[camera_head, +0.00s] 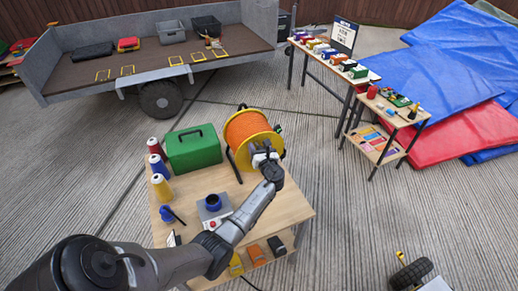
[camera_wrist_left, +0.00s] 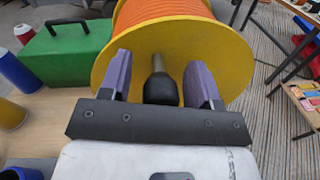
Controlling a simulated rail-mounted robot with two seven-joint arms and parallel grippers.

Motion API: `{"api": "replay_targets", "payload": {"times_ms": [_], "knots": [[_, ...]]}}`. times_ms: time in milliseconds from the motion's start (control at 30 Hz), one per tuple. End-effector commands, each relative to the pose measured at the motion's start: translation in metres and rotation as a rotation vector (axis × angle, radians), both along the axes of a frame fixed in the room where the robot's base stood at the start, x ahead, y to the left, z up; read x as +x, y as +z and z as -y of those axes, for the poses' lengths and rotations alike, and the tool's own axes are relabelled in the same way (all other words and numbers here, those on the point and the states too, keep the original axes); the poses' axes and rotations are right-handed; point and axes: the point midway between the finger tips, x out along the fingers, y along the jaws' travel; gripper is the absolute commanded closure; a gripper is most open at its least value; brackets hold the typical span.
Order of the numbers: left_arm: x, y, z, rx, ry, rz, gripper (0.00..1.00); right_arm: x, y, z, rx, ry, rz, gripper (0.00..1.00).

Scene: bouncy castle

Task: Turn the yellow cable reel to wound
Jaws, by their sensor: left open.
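The yellow cable reel (camera_head: 232,127) stands at the back right of the wooden table and carries orange cable (camera_head: 246,130). In the left wrist view the reel's yellow flange (camera_wrist_left: 225,55) fills the upper middle, with a dark crank handle (camera_wrist_left: 160,88) sticking out from it. My left gripper (camera_head: 265,150) is at the reel's near side. In the left wrist view its two purple fingers (camera_wrist_left: 160,80) are apart, one on each side of the handle, with gaps showing between. My right gripper is not in view.
A green case (camera_head: 193,148) stands left of the reel, near red, blue and yellow spools (camera_head: 159,166). A blue-topped device (camera_head: 213,203) sits on the wooden table (camera_head: 290,208). A trailer (camera_head: 130,70) and another table (camera_head: 335,68) stand behind, with open floor between.

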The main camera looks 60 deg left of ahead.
Motion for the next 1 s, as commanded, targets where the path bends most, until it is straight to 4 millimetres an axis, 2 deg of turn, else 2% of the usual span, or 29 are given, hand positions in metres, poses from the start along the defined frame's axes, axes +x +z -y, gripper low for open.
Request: {"api": "replay_targets", "payload": {"times_ms": [267, 833, 1000], "knots": [[0.0002, 0.0002, -0.0007, 0.000, 0.000, 0.001, 0.43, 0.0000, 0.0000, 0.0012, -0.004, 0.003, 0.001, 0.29], [0.0002, 0.0001, -0.0003, 0.000, 0.000, 0.000, 0.98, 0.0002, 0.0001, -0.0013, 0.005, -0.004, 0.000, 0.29], [0.0002, 0.0002, -0.0004, 0.000, 0.000, 0.000, 1.00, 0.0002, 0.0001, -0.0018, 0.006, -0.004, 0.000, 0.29]]}}
